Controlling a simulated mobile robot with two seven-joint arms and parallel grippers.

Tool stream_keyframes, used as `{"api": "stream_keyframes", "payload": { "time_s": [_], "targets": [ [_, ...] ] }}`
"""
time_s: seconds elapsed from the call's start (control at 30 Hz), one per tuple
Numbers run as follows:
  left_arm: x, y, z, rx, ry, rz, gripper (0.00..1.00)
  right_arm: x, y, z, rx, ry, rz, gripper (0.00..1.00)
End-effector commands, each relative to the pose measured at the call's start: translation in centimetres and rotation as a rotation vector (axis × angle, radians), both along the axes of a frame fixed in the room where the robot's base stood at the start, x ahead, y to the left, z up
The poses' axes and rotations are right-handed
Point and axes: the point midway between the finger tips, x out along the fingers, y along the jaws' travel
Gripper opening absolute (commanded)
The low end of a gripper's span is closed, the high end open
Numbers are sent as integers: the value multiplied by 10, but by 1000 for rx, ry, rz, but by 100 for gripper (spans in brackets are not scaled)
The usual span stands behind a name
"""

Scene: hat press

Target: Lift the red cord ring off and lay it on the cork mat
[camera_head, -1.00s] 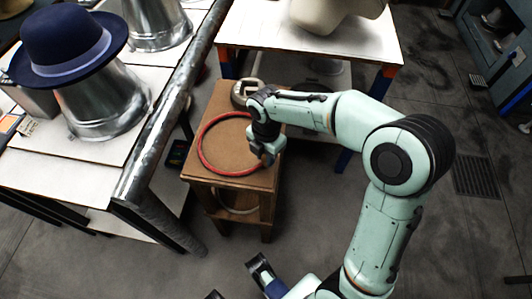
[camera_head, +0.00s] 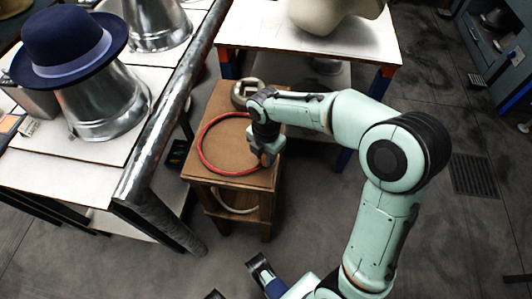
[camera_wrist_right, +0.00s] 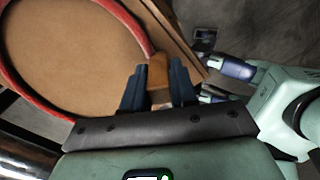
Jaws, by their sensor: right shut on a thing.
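The red cord ring (camera_head: 204,160) is over the brown, cork-like top (camera_head: 228,147) of a small wooden stand. It looks flat on it or just above; I cannot tell if there is a gap. My right gripper (camera_head: 267,154) is at the ring's right side. In the right wrist view its dark fingers (camera_wrist_right: 159,88) are shut on a brown tab (camera_wrist_right: 158,70) that meets the red cord (camera_wrist_right: 128,20). My left gripper (camera_head: 238,283) is at the bottom edge of the head view, partly cut off, its fingers apart and empty.
A bench (camera_head: 85,165) with a metal rail is on the left, holding a blue hat (camera_head: 65,42) on a metal form. A white table (camera_head: 300,45) stands behind. Floor right of the stand is open.

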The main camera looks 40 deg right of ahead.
Motion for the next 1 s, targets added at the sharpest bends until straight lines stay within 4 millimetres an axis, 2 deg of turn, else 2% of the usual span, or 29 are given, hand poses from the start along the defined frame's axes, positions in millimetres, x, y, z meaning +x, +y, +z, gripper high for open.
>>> {"api": "stream_keyframes", "payload": {
  "time_s": [0.37,0.4,0.47,0.5,0.9,1.0],
  "targets": [
    [0,0,1,0,0,0,62,0,0,-1,0,-1,0,0],
    [0,0,1,0,0,0,62,0,0,-1,0,-1,0,34],
    [0,0,1,0,0,0,62,0,0,-1,0,-1,0,53],
    [0,0,1,0,0,0,62,0,0,-1,0,-1,0,57],
    [-3,-1,0,-3,10,-3,62,0,0,-1,0,0,0,57],
    [-6,-1,6,-4,19,-5,62,0,0,7,0,-1,0,57]
  ]
}}
